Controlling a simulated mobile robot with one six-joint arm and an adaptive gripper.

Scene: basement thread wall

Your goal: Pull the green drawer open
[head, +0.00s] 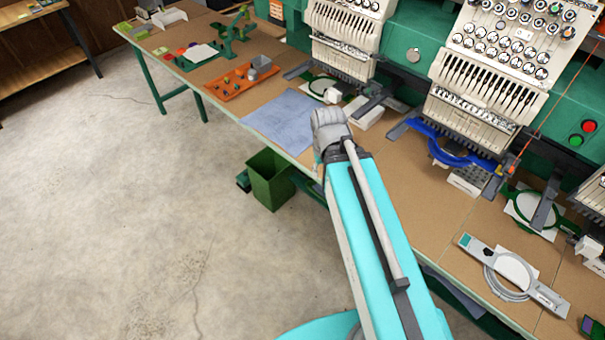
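A green open-topped box (270,181) shows below the front edge of the long table, left of my arm. It looks like a bin or a drawer body; I cannot tell which, nor whether it is attached to the table. No handle can be made out on it. A smaller dark green piece (243,180) is just to its left. My turquoise arm reaches up from the bottom of the view to a grey joint over the table edge, right of the box. My gripper's fingers are not visible; the arm may hide them.
The long brown table (425,205) carries embroidery machines (480,75), a blue-grey cloth (283,121), an orange tray (235,84) with small parts, and a grey hoop frame (512,272). Bare concrete floor (130,200) lies open to the left. Green table legs (152,82) stand at the far end.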

